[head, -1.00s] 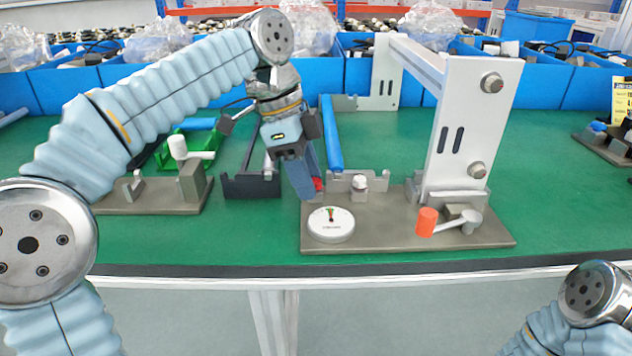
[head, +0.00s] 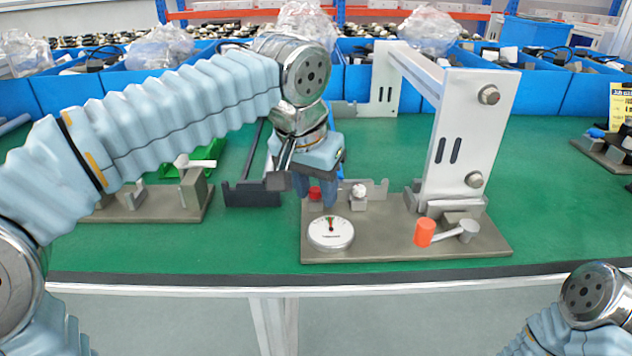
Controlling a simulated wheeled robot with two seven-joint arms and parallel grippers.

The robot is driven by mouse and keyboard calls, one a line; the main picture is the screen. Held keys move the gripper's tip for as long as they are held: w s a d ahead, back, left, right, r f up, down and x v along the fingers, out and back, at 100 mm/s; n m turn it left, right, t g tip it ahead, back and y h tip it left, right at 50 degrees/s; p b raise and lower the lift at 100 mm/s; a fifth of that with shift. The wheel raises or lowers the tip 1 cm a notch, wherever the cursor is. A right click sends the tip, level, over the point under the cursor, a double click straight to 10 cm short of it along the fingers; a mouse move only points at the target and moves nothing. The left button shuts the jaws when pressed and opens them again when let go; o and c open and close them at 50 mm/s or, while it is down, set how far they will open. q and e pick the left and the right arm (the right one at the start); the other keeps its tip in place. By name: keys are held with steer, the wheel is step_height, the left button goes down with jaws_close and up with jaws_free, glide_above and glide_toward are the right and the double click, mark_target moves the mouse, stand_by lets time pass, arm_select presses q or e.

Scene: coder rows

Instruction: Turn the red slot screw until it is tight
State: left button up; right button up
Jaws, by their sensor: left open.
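The red slot screw (head: 315,193) shows as a small red piece near the back left of the grey fixture plate (head: 375,243). My left gripper (head: 317,196) points down over it, open, with its blue fingers on either side of the red piece. Whether the fingers touch it cannot be told. The fingers and wrist hide part of the screw, and its slot cannot be seen. A round white dial (head: 330,232) lies on the plate just in front of the gripper. My right gripper is out of view; only part of that arm shows at the lower right.
A tall grey frame (head: 460,140) and an orange-ended lever (head: 426,233) stand on the right of the plate. A white-topped knob (head: 358,191) is close right of the gripper. Blue bins (head: 560,90) line the back.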

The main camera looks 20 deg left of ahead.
arm_select(q)
steer(key=shift+a, duration=0.15)
steer(key=shift+w+a, duration=0.15)
steer(key=shift+a, duration=0.1)
steer(key=shift+c, duration=0.3)
jaws_close()
steer(key=shift+a+m, duration=0.1)
steer(key=shift+m, duration=0.3)
steer(key=shift+o, duration=0.3)
jaws_free()
steer(key=shift+r, duration=2.5)
